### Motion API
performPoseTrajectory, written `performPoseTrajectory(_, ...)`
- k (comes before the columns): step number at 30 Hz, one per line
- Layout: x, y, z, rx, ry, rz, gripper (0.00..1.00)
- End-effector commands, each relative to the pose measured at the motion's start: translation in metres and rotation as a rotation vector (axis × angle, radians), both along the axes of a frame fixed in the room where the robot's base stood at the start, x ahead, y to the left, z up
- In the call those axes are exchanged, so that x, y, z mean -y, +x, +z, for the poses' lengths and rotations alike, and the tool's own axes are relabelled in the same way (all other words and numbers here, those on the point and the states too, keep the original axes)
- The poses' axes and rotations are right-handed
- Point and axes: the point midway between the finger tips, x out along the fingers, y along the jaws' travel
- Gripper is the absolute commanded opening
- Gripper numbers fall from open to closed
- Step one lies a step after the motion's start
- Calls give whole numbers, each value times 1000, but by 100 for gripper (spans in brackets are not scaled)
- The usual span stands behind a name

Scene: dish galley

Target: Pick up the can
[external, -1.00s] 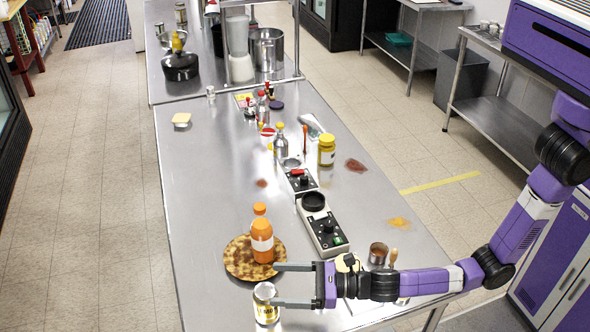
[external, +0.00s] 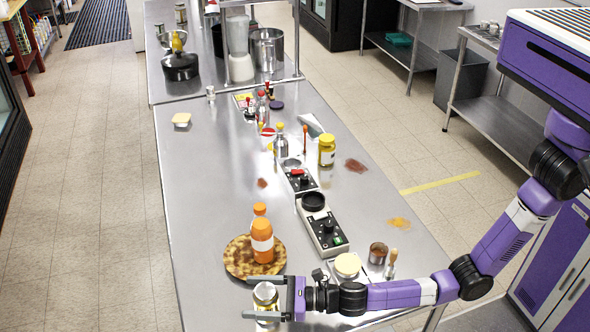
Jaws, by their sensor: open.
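The can (external: 265,297) is a small cylinder with a pale metallic top and a yellow and white label. It stands upright near the left front edge of the steel table. My gripper (external: 250,299) reaches in from the right with its jaws open. One finger lies on the far side of the can and the other crosses in front of its lower part, so the can sits between them. The near finger hides part of the can's label. I cannot tell whether either finger touches it.
A round brown patterned board (external: 236,262) with an orange bottle (external: 262,243) on it lies just behind the can. A grey device (external: 323,232) stands to the right.

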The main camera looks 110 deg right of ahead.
Motion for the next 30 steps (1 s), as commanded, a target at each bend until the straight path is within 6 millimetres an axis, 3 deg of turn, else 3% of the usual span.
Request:
performPoseTrajectory(8, 1, 4, 0, 0, 0, 0, 85)
performPoseTrajectory(11, 1, 3, 0, 0, 0, 0, 69)
performPoseTrajectory(21, 1, 3, 0, 0, 0, 0, 2)
performPoseTrajectory(30, 1, 4, 3, 3, -1, 0, 0)
